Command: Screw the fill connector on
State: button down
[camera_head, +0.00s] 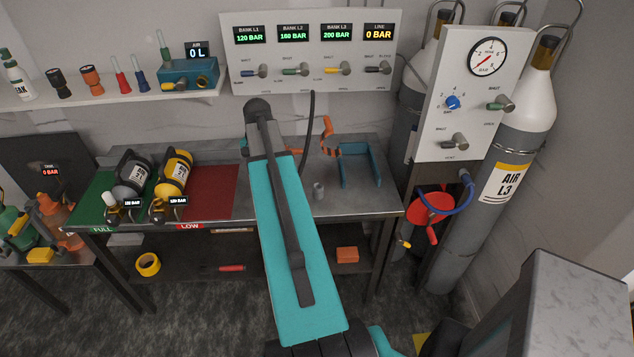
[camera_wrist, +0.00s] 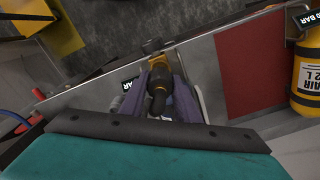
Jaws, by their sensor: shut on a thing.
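In the wrist view my gripper (camera_wrist: 158,82) is shut on a dark connector (camera_wrist: 157,100), which sits between its two purple-grey fingers. A brass-yellow fitting (camera_wrist: 155,66) lies right at the connector's far end. The two look in line, but I cannot tell whether they touch or are threaded together. A small black display (camera_wrist: 130,85) is partly hidden beside the left finger. In the head view a black hose (camera_head: 309,130) hangs from the panel down behind my teal arm, which hides my gripper and the connector.
Grey and yellow cylinders (camera_head: 133,173) (camera_head: 174,173) lie at the bench's left, near the red mat (camera_head: 212,190). The valve panel (camera_head: 310,52) rises behind. Tall cylinders (camera_head: 502,180) stand at right.

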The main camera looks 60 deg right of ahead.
jog(key=shift+f+b, duration=0.6)
jog(key=shift+f, duration=0.8)
dwell(0.4)
jog(key=m, duration=0.4)
jog(key=shift+m+p, duration=0.35)
jog(key=shift+m, duration=2.25)
jog(key=c, duration=1.3)
grip_release()
jog(key=shift+o, duration=0.2)
jog(key=shift+r, duration=0.15)
notch_tip(320, 180, up, 14)
jog(key=b, duration=0.3)
jog(key=shift+f+b, duration=0.25)
jog(key=shift+b, duration=0.05)
